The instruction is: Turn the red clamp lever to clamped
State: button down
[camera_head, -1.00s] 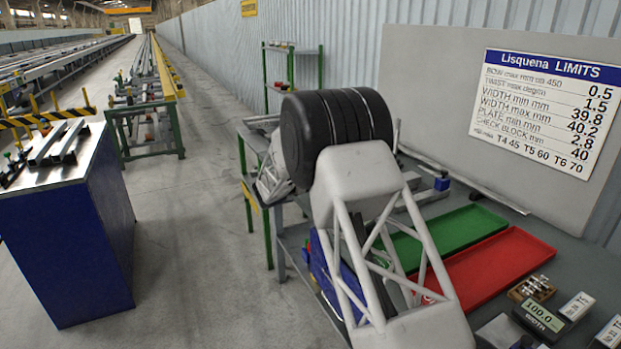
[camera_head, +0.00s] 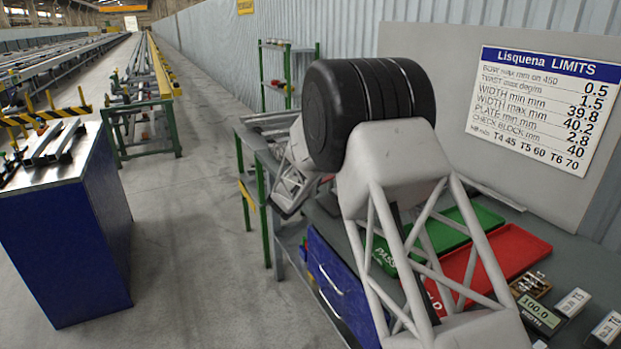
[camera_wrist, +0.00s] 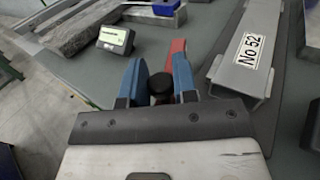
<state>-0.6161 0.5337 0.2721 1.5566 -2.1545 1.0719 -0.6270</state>
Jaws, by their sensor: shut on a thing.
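In the wrist view, the red clamp lever (camera_wrist: 178,46) shows as a short red bar just beyond the right fingertip. A round black knob (camera_wrist: 161,86) sits between the blue fingers of my gripper (camera_wrist: 160,70). The fingers are shut with the knob between them. It appears to be the lever's end, but the join is hidden by the fingers. The lever's pivot and any clamped marking cannot be made out. In the head view my own arm hides the gripper and the lever.
A grey channel profile (camera_wrist: 240,75) labelled No 52 lies right of the gripper. A small display box (camera_wrist: 116,40) stands at the upper left. In the head view, a green tray (camera_head: 470,228) and a red tray (camera_head: 505,258) lie right of my arm, near a limits board (camera_head: 545,110).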

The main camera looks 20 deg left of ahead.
jog(key=shift+s+d+n+y, duration=0.15)
jog(key=shift+d+n+y, duration=0.6)
jog(key=shift+y, duration=0.5)
jog(key=shift+s+d+n+y, duration=0.15)
jog(key=shift+d+n+y, duration=0.6)
jog(key=shift+y, duration=0.55)
jog(key=shift+s+d+n+y, duration=0.15)
jog(key=shift+d+n+y, duration=0.35)
jog(key=shift+n+y, duration=0.6)
jog(key=shift+y, duration=0.25)
jog(key=c, duration=0.9)
grip_release()
jog(key=shift+s+d, duration=0.1)
jog(key=shift+s, duration=0.05)
jog(key=v, duration=0.7)
jog(key=shift+s, duration=0.25)
